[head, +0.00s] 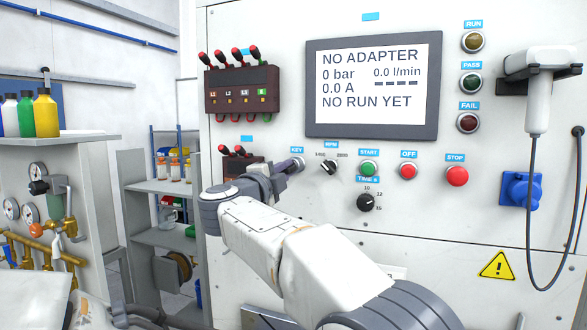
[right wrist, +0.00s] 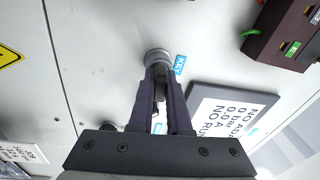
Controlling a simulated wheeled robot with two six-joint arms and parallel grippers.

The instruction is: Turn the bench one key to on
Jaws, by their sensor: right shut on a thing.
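The bench one key switch (right wrist: 157,57) is a round metal lock on the white panel, beside a blue KEY label (head: 297,150). In the right wrist view the dark key (right wrist: 160,76) sits between the fingers of my right gripper (right wrist: 161,82), which is shut on it. In the head view my right gripper (head: 289,169) reaches the panel just below the KEY label and hides most of the key. Its turned position cannot be told. The screen (head: 372,88) is lit and reads NO ADAPTER and NO RUN YET. My left gripper is not in view.
Right of the key are the RPM knob (head: 328,167), green START button (head: 369,168), red OFF button (head: 408,170) and STOP button (head: 457,176). The TIME knob (head: 366,203) is below. A red-topped terminal block (head: 242,90) is above left. Shelves (head: 165,186) stand at left.

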